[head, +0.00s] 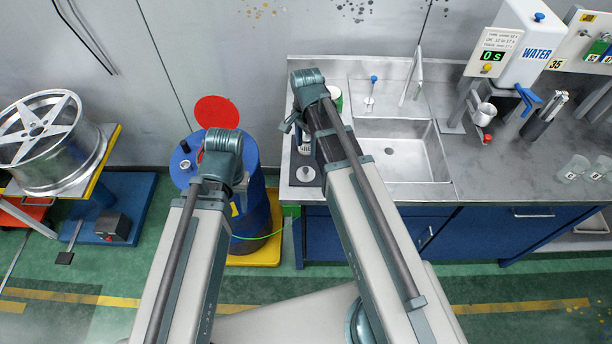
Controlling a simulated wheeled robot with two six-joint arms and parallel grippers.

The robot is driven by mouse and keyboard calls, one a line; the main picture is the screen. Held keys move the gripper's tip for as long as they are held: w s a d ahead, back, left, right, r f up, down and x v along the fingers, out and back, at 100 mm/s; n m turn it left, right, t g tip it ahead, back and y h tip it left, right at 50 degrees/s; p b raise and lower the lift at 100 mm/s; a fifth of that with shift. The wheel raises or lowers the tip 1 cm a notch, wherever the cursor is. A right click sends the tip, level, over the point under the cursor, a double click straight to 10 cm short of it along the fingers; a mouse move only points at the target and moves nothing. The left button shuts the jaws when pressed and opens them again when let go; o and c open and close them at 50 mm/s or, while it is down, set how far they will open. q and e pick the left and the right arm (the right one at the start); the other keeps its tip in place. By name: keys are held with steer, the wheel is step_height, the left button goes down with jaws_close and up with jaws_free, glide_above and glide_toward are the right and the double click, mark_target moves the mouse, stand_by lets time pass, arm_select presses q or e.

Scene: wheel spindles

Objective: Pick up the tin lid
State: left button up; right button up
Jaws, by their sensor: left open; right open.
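A small round pale disc (305,174), which looks like the tin lid, lies on a dark mat at the left front of the steel counter. A white and green tin (336,98) stands farther back, partly hidden by my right arm. My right gripper (291,121) is open at the end of its arm, over the counter's left edge; its fingers barely show. My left gripper (205,185) is open, left of the counter and in front of the blue drum; its fingers are mostly hidden by the arm. Neither gripper visibly touches the disc.
A blue drum (245,215) stands on a yellow base left of the counter. A small bottle (304,143) stands behind the disc, close to my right arm. The sink (404,158) lies to the right. A wheel (45,140) sits at far left.

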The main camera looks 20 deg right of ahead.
steer(key=b, duration=0.5)
glide_above(306, 169)
step_height(306, 169, down, 6)
steer(key=shift+r, duration=0.1)
step_height(306, 169, down, 5)
steer(key=b, duration=0.5)
jaws_close()
